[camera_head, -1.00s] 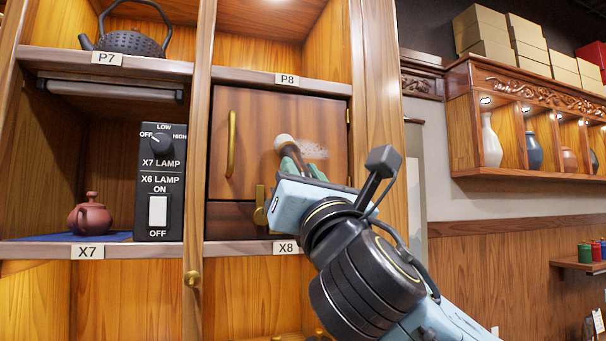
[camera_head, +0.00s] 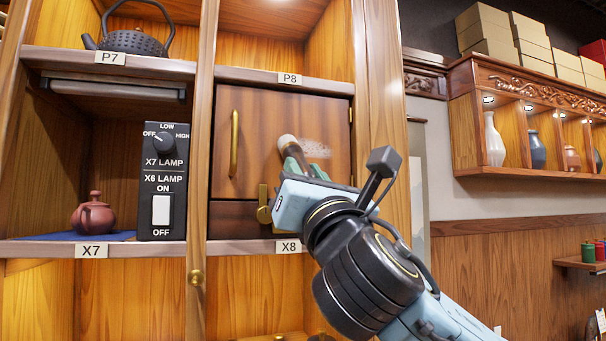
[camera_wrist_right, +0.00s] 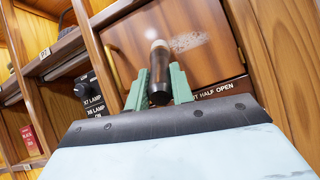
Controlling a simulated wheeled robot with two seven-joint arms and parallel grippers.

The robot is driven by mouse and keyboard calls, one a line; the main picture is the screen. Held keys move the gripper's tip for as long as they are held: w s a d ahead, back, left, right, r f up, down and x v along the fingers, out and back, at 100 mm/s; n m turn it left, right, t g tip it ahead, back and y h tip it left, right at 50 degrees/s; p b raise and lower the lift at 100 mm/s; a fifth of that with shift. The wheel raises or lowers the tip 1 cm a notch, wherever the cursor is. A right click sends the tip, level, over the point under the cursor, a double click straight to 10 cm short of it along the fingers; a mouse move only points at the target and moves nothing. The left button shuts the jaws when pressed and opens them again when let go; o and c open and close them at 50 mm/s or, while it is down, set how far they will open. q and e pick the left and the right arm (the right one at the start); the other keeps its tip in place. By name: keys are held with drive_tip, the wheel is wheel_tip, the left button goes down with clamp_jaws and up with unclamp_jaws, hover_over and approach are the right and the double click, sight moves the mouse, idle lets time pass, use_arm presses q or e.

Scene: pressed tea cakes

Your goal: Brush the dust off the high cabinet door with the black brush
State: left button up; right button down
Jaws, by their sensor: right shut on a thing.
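The high cabinet door (camera_head: 262,125) is a closed brown wooden door under the P8 shelf, with a brass handle (camera_head: 234,142) at its left. A pale dust patch (camera_head: 315,148) lies on its upper right part; it also shows in the right wrist view (camera_wrist_right: 187,41). My right gripper (camera_head: 298,165) is shut on the black brush (camera_wrist_right: 159,75), which has a pale bristle tip. The tip is at the left end of the dust patch; whether it touches the door I cannot tell. My left gripper is not in view.
Below the door is a narrow drawer front with a brass latch (camera_head: 264,205). A black lamp switch box (camera_head: 162,180) and a brown teapot (camera_head: 93,214) stand on the X7 shelf at left. A black iron teapot (camera_head: 133,41) is above. Wooden posts flank the door.

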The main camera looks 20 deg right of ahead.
drive_tip(key=shift+d, duration=4.95)
drive_tip(key=shift+a, duration=5.2)
drive_tip(key=shift+d, duration=0.1)
drive_tip(key=s, duration=0.6)
drive_tip(key=shift+d, duration=0.1)
drive_tip(key=s, duration=0.3)
drive_tip(key=shift+b, duration=0.35)
